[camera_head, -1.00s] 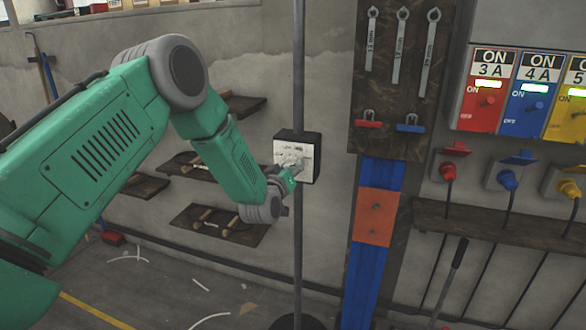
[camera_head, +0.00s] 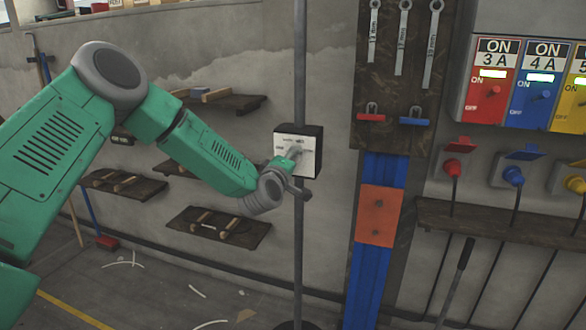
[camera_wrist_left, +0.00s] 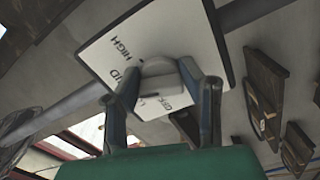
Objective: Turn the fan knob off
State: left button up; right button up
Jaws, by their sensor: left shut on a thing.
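The fan control box (camera_head: 309,170) has a white face and dark sides and is fixed to a thin vertical pole. In the left wrist view its white plate (camera_wrist_left: 105,55) carries printed labels, with HIGH and OFF partly readable. The round grey fan knob (camera_wrist_left: 158,68) stands out from the plate between the two fingers. My left gripper (camera_head: 293,156) is at the front of the box; in the left wrist view the gripper (camera_wrist_left: 165,82) is shut on the knob from both sides. The fingers hide part of the labels. My right gripper is in neither view.
A board with hanging wrenches (camera_head: 402,40) and a blue post (camera_head: 367,270) stand right of the pole. Red, blue and yellow switch panels (camera_head: 490,85) with plugs are further right. Small wooden shelves (camera_head: 218,236) are on the wall behind my arm.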

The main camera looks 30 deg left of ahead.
pick_arm(q)
jog(key=shift+f+n+b, duration=0.4)
jog(key=shift+n+b, duration=0.35)
jog(key=shift+n, duration=0.25)
jog(key=n+b, duration=1.1)
jog(key=b, duration=0.1)
jog(key=shift+a+n, duration=0.1)
jog(key=shift+n, duration=0.2)
jog(key=shift+r+n+b, duration=0.2)
jog(key=shift+n+b, duration=1.6)
jog(key=o, duration=1.1)
jog(key=shift+o, duration=0.3)
jog(key=shift+a+r, duration=0.1)
jog(key=shift+s+r, duration=0.1)
jog(key=shift+r, duration=0.05)
jog(key=shift+s, duration=0.2)
jog(key=v, duration=1.1)
